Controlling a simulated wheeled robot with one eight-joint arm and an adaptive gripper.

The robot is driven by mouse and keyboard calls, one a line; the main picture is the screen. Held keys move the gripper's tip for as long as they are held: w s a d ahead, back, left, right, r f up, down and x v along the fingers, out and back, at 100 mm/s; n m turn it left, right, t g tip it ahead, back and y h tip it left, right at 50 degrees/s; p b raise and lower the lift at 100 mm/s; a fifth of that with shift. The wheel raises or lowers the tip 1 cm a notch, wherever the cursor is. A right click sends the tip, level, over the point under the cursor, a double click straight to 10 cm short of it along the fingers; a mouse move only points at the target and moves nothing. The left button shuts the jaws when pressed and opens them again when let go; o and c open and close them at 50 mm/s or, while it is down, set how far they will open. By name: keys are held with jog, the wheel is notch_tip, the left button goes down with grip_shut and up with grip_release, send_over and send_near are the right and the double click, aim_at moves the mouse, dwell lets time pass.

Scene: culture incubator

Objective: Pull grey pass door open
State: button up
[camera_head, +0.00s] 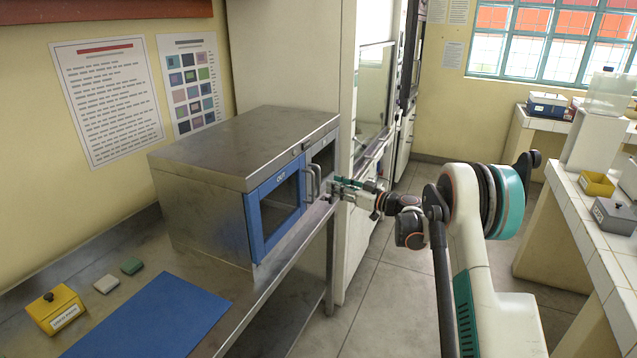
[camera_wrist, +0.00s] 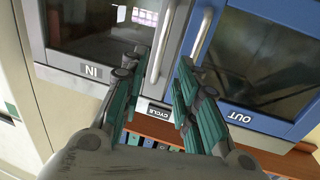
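The grey pass door (camera_head: 322,158), marked IN, is on the far side of the steel cabinet's front and looks shut. It fills the left of the wrist view (camera_wrist: 100,30). Its upright bar handle (camera_wrist: 163,42) lies between my two fingertips in that view. I cannot tell whether either finger touches it. My gripper (camera_wrist: 160,62) is open, with its teal fingers pointing at the doors. In the head view, my gripper (camera_head: 334,187) is just in front of the handles. The blue door (camera_head: 275,213), marked OUT, is shut. Its handle (camera_wrist: 200,32) is close to my right fingertip.
The steel cabinet (camera_head: 245,140) stands on a metal bench (camera_head: 150,255). A blue mat (camera_head: 150,318), a yellow box (camera_head: 56,310) and two small blocks lie at the bench's near left. A tiled counter (camera_head: 590,210) is at the right. The floor between is clear.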

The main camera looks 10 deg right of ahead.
aim_at(318, 179)
jog(key=b+x, duration=0.1)
jog(key=x, duration=0.7)
grip_shut()
